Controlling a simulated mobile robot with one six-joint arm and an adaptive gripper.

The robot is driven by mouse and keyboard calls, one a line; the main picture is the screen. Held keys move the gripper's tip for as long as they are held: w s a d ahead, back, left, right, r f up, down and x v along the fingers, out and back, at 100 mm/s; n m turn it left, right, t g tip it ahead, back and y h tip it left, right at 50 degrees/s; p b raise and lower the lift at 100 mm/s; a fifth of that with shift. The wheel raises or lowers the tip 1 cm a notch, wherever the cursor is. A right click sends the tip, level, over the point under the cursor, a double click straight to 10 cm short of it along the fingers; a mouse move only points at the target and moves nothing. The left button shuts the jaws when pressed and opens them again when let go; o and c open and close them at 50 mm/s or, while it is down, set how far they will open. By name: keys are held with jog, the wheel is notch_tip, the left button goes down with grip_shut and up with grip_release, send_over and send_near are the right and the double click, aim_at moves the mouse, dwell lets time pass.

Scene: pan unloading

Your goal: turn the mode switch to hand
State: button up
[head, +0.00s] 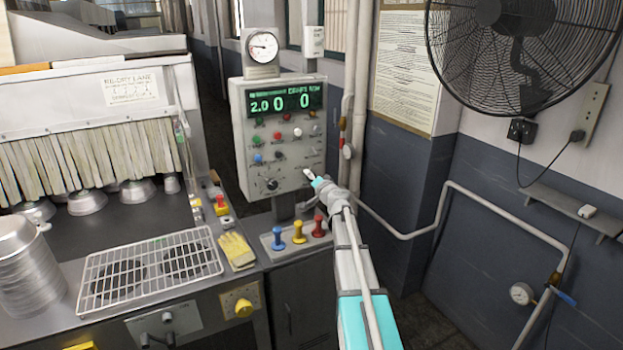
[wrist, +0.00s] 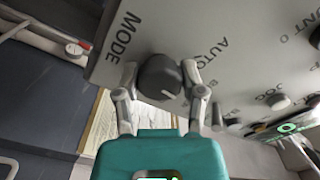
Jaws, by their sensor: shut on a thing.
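The mode switch (wrist: 160,78) is a dark round knob near a corner of the grey control panel, with the word MODE beside it in the wrist view. My gripper (wrist: 158,82) has its two grey fingers closed on either side of the knob. A small pale mark shows on the knob's lower right side. AUTO is printed to the right of the knob; no hand label is readable. In the head view my gripper (head: 311,176) is at the lower right of the control panel (head: 240,135), and the switch is hidden behind it.
The panel has other buttons and a larger black knob (head: 271,184). Blue, yellow and red levers (head: 298,232) stand below it. A pipe with a red-handled valve (head: 345,125) runs close on the right. A wire rack (head: 150,265) and yellow gloves (head: 236,250) lie left.

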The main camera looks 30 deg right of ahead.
jog(key=m, duration=0.3)
jog(key=shift+m, duration=2.2)
jog(key=o, duration=1.2)
jog(key=shift+c, duration=0.2)
jog(key=s, duration=1.2)
